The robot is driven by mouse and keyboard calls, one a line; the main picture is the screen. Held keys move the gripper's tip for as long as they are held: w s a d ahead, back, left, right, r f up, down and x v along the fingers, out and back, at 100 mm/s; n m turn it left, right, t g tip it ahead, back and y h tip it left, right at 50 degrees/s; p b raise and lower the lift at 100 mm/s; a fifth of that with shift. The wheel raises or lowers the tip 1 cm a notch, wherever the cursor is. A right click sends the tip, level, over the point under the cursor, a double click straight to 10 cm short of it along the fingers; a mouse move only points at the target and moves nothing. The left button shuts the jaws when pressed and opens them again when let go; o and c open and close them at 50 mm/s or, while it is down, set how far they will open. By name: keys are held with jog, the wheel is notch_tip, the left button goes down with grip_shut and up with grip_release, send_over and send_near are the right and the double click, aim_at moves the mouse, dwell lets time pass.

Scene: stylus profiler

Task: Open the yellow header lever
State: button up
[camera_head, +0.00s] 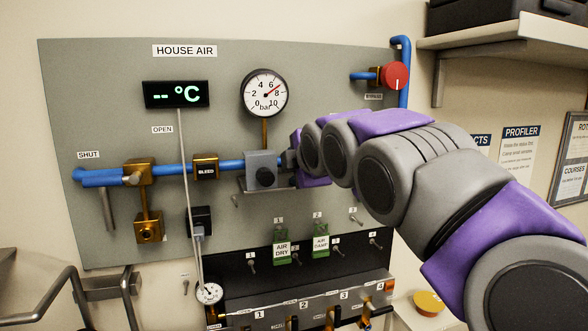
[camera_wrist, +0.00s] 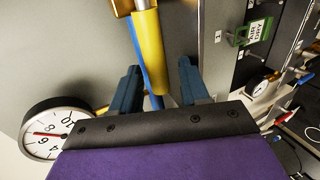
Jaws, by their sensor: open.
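My gripper (camera_wrist: 160,84) is open, with its two dark fingers apart. In the wrist view the yellow lever (camera_wrist: 148,50) lies in line with the gap between them, its rounded lower end near the fingertips. I cannot tell whether a finger touches it. A blue pipe (camera_wrist: 137,42) runs close beside the lever. In the head view my gripper is at the panel, just right of a grey block (camera_head: 260,170) on the blue pipe. My arm hides the yellow lever there.
The grey HOUSE AIR panel (camera_head: 110,75) carries a round pressure gauge (camera_head: 264,92), which also shows in the wrist view (camera_wrist: 45,128). A red knob (camera_head: 396,75) is upper right. Green tags (camera_head: 281,247) hang below my gripper, above a numbered manifold (camera_head: 300,309).

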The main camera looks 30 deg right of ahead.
jog(key=v, duration=1.5)
jog(key=shift+s, duration=0.2)
